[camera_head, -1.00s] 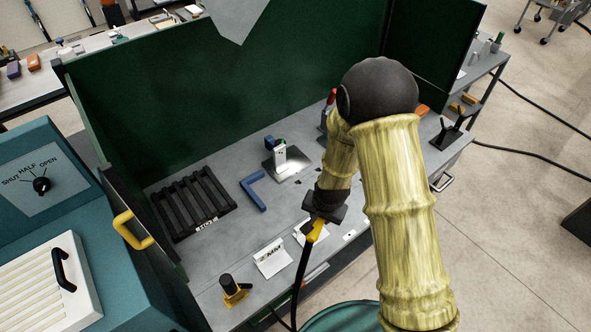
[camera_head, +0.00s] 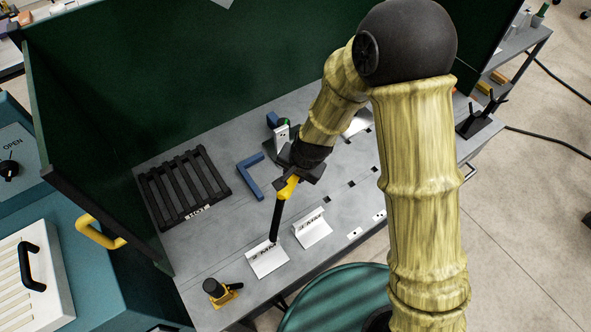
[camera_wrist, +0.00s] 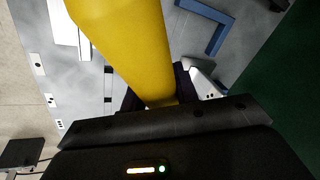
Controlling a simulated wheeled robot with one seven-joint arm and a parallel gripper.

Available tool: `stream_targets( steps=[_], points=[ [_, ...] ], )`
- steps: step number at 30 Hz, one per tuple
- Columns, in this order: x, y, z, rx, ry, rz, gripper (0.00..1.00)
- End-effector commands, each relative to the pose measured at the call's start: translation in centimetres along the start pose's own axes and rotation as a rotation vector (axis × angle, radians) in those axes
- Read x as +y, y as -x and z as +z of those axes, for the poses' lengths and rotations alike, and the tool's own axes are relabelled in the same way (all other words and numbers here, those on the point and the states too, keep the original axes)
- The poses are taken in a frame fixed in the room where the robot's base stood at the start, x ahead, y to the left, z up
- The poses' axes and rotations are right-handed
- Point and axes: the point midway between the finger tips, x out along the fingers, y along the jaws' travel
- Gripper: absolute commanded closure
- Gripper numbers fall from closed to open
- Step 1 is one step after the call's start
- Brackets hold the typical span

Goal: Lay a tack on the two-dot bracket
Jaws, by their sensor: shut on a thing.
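My gripper (camera_head: 290,178) is shut on a yellow tool (camera_head: 288,189), which looks like a welding torch. A black length (camera_head: 276,222) runs down from it in the head view. The yellow body (camera_wrist: 135,45) fills the middle of the wrist view, and its tip is hidden. A white upright piece with dark dots (camera_head: 282,134) stands just behind my gripper, beside a blue and green part. A white piece with dark dots also shows in the wrist view (camera_wrist: 203,80), partly hidden behind my gripper.
A blue L-shaped square (camera_head: 251,177) and a black slatted rack (camera_head: 184,190) lie left on the grey bench. Two white lettered cards (camera_head: 267,261) (camera_head: 313,229) and a yellow-black holder (camera_head: 221,292) are in front. Green screens (camera_head: 150,75) stand behind.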

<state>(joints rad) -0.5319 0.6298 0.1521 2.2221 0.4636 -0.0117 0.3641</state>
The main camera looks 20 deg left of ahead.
Motion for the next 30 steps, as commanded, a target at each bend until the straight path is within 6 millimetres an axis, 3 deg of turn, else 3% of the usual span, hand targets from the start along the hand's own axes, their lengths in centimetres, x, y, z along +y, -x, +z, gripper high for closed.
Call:
stream_targets(
  steps=[8,24,30],
  points=[
    [-0.3,-0.5,-0.3,0.003,-0.003,-0.004,0.96],
    [-2.1,-4.4,-1.1,0.001,0.000,-0.004,0.96],
    [-2.3,-5.0,-1.4,0.002,-0.002,-0.004,0.96]
  ],
)
